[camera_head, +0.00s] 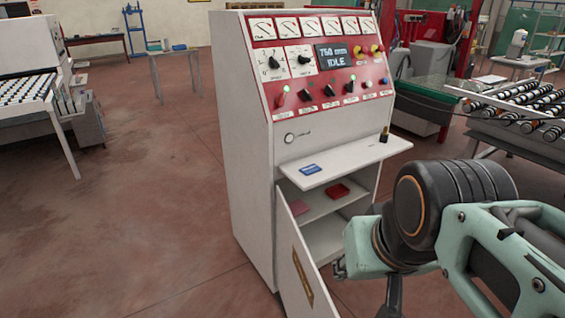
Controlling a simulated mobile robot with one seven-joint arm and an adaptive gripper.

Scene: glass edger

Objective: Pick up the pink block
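A small flat pink block (299,207) lies on the upper inner shelf of the control cabinet (254,120), near the shelf's left end. Part of it seems hidden by the open door (297,262). My gripper (339,268) is at the lower right, in front of the cabinet opening, below and to the right of the pink block and apart from it in the picture. Its fingers are mostly hidden behind my mint-green wrist, so I cannot tell whether they are open.
A red block (338,191) lies on the same shelf, right of the pink one. The ledge (345,160) above holds a blue item (310,169) and a small dark bottle (385,135). The floor (140,200) left of the cabinet is clear. A roller table (520,105) stands right.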

